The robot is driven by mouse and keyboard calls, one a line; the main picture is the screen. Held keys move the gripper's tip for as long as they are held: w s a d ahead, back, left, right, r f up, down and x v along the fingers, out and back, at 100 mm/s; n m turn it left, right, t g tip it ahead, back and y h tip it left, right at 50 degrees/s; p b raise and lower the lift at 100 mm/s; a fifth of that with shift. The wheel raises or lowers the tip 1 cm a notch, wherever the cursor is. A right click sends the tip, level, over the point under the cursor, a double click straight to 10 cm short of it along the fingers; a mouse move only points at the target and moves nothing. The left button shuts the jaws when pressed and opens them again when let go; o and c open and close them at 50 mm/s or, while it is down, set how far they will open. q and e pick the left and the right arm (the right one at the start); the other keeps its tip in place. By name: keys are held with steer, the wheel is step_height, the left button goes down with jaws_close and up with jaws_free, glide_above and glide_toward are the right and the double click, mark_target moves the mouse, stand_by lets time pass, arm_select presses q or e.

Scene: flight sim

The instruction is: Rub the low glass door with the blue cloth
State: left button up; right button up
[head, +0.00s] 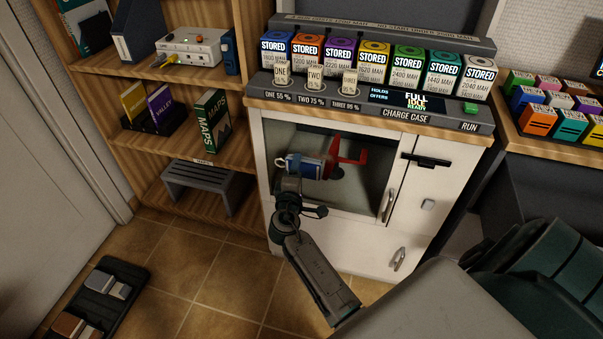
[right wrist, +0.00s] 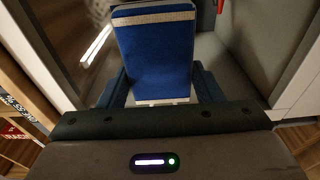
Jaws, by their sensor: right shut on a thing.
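The low glass door (head: 364,195) is in the front of the white cabinet under the charge case, with an upright handle (head: 388,205) at its right side. My right gripper (head: 291,178) is in front of the glass, shut on the blue cloth (head: 306,166). In the right wrist view the cloth (right wrist: 155,58) is a blue pad with a pale band along its top, between the dark jaws of the gripper (right wrist: 155,92). I cannot tell whether the cloth touches the glass. My left gripper is not in view.
A red thing (head: 352,158) shows beside the cloth, apparently behind the glass. A wooden shelf (head: 150,190) with a grey step stool (head: 208,182) stands at the left. A black tray (head: 118,270) lies on the tiled floor. Tiles before the shelf are clear.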

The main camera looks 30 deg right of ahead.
mark_target(305, 165)
steer(key=shift+s+d+r+p, duration=1.2)
steer(key=shift+s+d+r, duration=0.15)
steer(key=shift+s, duration=0.15)
steer(key=shift+s+d, duration=1.2)
steer(key=shift+s, duration=0.1)
steer(key=shift+s+d+p, duration=0.3)
steer(key=shift+s+d, duration=0.95)
steer(key=shift+s, duration=0.35)
steer(key=shift+w+a+b, duration=0.3)
steer(key=shift+w+a, duration=0.35)
steer(key=shift+w, duration=0.15)
steer(key=shift+w+a+b, duration=0.3)
steer(key=shift+w+a, duration=0.3)
steer(key=shift+w, duration=0.2)
steer(key=shift+w+a+f+b, duration=0.1)
steer(key=shift+w+a+b, duration=0.8)
steer(key=shift+w+a, duration=1)
steer(key=shift+w+a+r+b, duration=0.1)
steer(key=shift+w+a+b, duration=0.15)
steer(key=shift+w, duration=0.25)
steer(key=shift+w+a+r+b, duration=0.1)
steer(key=shift+w+a, duration=0.15)
steer(key=shift+w, duration=0.2)
